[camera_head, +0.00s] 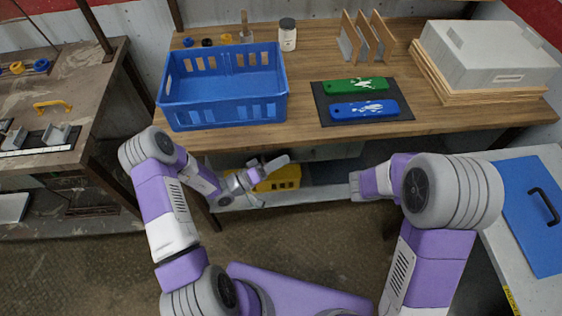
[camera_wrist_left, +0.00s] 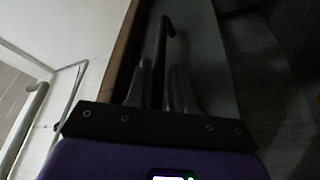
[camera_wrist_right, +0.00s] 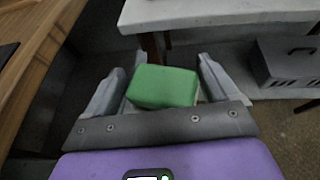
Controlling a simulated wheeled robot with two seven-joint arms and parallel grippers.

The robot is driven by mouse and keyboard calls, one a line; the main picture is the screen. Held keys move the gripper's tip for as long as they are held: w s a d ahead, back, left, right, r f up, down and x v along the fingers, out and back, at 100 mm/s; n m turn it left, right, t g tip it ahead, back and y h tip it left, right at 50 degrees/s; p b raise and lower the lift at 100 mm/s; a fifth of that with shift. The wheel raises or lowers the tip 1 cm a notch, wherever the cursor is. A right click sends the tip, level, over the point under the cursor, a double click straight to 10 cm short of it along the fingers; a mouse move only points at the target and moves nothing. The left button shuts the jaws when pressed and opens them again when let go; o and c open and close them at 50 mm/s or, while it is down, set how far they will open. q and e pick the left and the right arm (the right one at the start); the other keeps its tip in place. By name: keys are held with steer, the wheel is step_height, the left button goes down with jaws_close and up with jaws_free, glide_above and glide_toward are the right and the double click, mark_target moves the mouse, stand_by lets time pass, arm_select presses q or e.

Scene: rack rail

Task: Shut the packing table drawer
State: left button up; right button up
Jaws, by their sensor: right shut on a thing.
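Under the wooden packing table (camera_head: 437,122) a pale grey drawer or shelf edge (camera_head: 315,194) shows in the head view, with a yellow object (camera_head: 287,177) behind it. I cannot tell how far the drawer stands out. My left gripper (camera_head: 262,178) is low in front of this area. In the left wrist view its two fingers (camera_wrist_left: 160,88) are close together, beside or around a dark bar (camera_wrist_left: 165,36) in front of a grey panel (camera_wrist_left: 205,55). Contact is unclear. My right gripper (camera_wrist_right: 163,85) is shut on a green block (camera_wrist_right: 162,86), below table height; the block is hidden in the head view.
The tabletop holds a blue crate (camera_head: 180,108), a dark mat (camera_head: 399,117) with green and blue items, wooden dividers (camera_head: 368,37) and a grey box (camera_head: 488,54). A side bench (camera_head: 535,292) at right bears a blue case (camera_head: 532,215). The floor in front is clear.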

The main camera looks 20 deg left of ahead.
arm_select(q)
steer(key=p+v, duration=0.2)
steer(key=v, duration=1)
arm_select(e)
steer(key=shift+r, duration=0.95)
